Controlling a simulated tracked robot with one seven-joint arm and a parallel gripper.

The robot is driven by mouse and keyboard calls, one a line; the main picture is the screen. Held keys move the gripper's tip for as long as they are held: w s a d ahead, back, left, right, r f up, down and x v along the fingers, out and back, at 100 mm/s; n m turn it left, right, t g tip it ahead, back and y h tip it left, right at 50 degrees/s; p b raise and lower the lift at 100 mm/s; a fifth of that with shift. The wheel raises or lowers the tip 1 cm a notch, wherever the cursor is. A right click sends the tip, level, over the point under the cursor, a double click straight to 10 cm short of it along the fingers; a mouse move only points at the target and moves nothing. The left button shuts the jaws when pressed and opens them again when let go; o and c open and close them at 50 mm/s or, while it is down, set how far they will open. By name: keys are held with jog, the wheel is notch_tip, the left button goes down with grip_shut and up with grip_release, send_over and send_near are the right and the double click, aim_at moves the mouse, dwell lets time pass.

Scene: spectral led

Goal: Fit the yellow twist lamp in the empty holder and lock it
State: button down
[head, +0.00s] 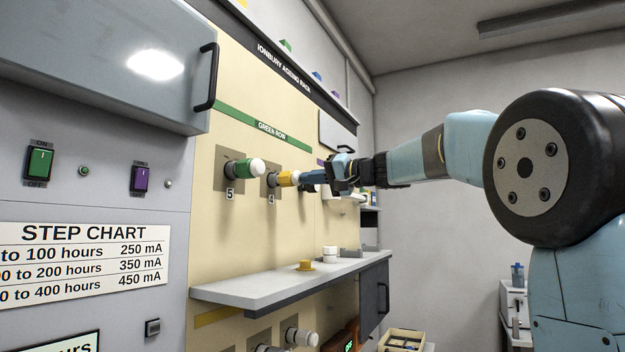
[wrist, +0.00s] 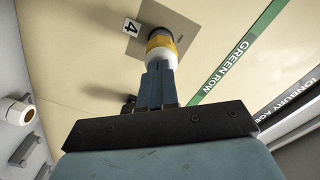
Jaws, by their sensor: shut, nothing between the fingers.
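The yellow twist lamp (head: 287,179) has a yellow band and a pale end. It sits in the holder marked 4 (head: 272,180) on the green row, pointing out from the panel. In the wrist view the lamp (wrist: 161,44) is straight ahead, its base against the grey plate beside the 4 label. My gripper (head: 311,184) is at the lamp's outer end. In the wrist view my gripper's fingers (wrist: 160,72) are together, with their tips at the lamp's white end. I cannot tell whether they touch it. Whether the lamp is locked does not show.
A green lamp (head: 243,169) sits in holder 5 to the left. A cabinet handle (head: 208,77) sticks out at upper left.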

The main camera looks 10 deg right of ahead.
jog(key=shift+a, duration=0.15)
jog(key=v, duration=1.6)
jog(key=shift+d+f, duration=0.15)
jog(key=shift+d, duration=0.1)
jog(key=w+a+n, duration=0.8)
jog(key=a+n, duration=0.1)
jog(key=a, duration=0.4)
jog(key=shift+w+a, duration=0.2)
jog(key=shift+w, duration=0.15)
dwell(0.4)
jog(key=shift+w+a, duration=0.1)
jog(key=shift+a, duration=0.1)
dwell(0.6)
jog(key=shift+d, duration=0.1)
